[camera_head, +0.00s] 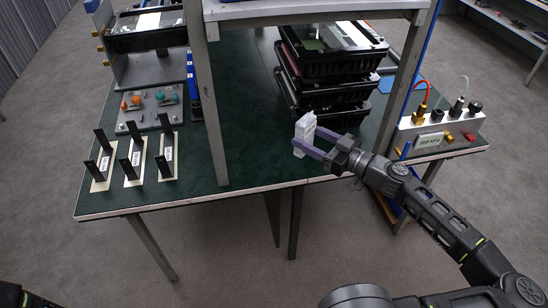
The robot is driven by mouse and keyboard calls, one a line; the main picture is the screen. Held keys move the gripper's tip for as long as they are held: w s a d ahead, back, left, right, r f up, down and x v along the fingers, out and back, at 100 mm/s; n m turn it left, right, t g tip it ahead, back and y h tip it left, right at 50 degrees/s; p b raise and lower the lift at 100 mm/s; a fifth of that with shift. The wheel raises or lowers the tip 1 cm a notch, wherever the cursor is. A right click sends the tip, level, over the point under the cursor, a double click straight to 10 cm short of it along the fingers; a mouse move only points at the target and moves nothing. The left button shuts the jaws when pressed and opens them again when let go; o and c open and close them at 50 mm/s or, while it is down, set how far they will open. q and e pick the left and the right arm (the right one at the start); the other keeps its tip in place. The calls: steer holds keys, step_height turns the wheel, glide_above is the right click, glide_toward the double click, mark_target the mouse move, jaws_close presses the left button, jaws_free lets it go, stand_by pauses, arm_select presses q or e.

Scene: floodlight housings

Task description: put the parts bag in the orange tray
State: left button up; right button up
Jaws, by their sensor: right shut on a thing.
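The parts bag seems to be the small white packet (304,126), which stands roughly upright near the table's front edge. My right gripper (306,137) reaches in from the lower right, its purple fingers shut on the packet. I cannot tell whether the packet's bottom touches the table. I see no orange tray in this view. My left gripper is not in view; only a dark bit of my left arm shows at the lower left corner.
Stacked black housings (325,72) stand just behind the packet. A grey frame post (207,100) rises to its left. A connector box (440,133) is at the right, and black brackets (134,155) stand at the left. The green tabletop (250,145) is clear left of the packet.

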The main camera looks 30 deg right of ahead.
steer(key=s+d+r+m+t+h, duration=0.1)
steer(key=s+d+r+m+h, duration=0.2)
steer(key=d+r, duration=0.4)
steer(key=s+d+r+m+h, duration=0.1)
steer(key=d+r+m+h, duration=0.1)
steer(key=d+r+h, duration=0.5)
steer(key=w+a+r+m, duration=0.1)
steer(key=w+a+r, duration=0.4)
steer(key=r, duration=0.4)
steer(key=w+a+f+n+g+y, duration=0.1)
steer(key=w+a+f+n+y, duration=0.25)
steer(key=a+f+y, duration=0.45)
steer(key=w+a+f+n+g+y, duration=0.1)
steer(key=w+a+f+n+y, duration=0.3)
steer(key=a+f, duration=0.75)
steer(key=s+a+f+n+g+y, duration=0.5)
steer(key=s+a+f, duration=0.4)
steer(key=a, duration=0.4)
steer(key=shift+s+y, duration=0.3)
steer(key=shift+y, duration=0.4)
steer(key=shift+d, duration=0.1)
